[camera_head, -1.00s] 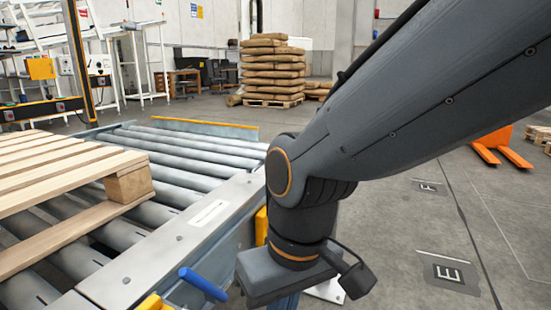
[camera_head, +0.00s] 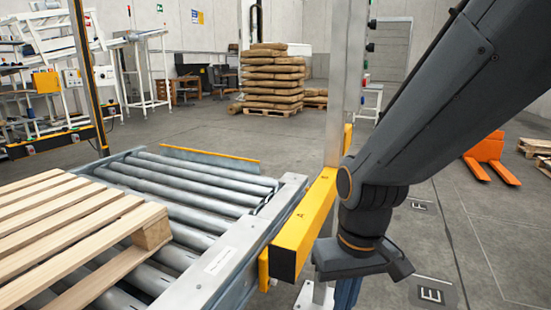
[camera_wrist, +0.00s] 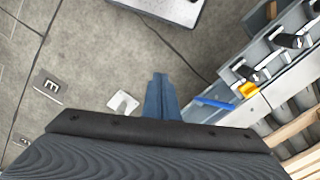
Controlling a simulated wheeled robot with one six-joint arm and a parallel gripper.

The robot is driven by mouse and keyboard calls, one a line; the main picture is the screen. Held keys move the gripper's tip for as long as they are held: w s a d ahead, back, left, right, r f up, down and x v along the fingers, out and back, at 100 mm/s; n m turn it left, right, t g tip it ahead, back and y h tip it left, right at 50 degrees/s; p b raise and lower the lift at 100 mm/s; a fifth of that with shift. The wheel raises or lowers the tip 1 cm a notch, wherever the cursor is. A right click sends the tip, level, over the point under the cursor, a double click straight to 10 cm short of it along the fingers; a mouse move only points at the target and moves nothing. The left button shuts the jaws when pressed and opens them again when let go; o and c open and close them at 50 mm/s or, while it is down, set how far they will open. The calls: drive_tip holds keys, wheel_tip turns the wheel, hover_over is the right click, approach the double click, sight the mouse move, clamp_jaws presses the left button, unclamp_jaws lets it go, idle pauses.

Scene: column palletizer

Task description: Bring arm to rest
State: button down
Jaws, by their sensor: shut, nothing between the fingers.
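My arm crosses the right side of the head view and bends down at the wrist. My gripper (camera_wrist: 160,82) points down and shows in the wrist view as blue fingers closed together, holding nothing. In the head view only a bit of its blue part (camera_head: 346,293) shows below the dark wrist; its tips are cut off by the lower edge. It hangs right of the roller conveyor (camera_head: 215,268), beside a yellow beam (camera_head: 303,228). In the wrist view, grey floor lies below the fingers.
A wooden pallet (camera_head: 80,222) lies on the conveyor at left. A metal post (camera_head: 346,70) stands behind the yellow beam, close to my arm. Stacked sacks (camera_head: 270,78) stand at the back, and an orange pallet jack (camera_head: 488,155) at right. A blue lever (camera_wrist: 214,103) shows near my fingers.

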drive_tip(key=s+d+r+m+p, duration=0.2)
drive_tip(key=d+r+p, duration=0.5)
drive_tip(key=r+p, duration=0.2)
drive_tip(key=shift+h+p, duration=0.3)
drive_tip(key=shift+p, duration=0.5)
drive_tip(key=shift+s, duration=0.1)
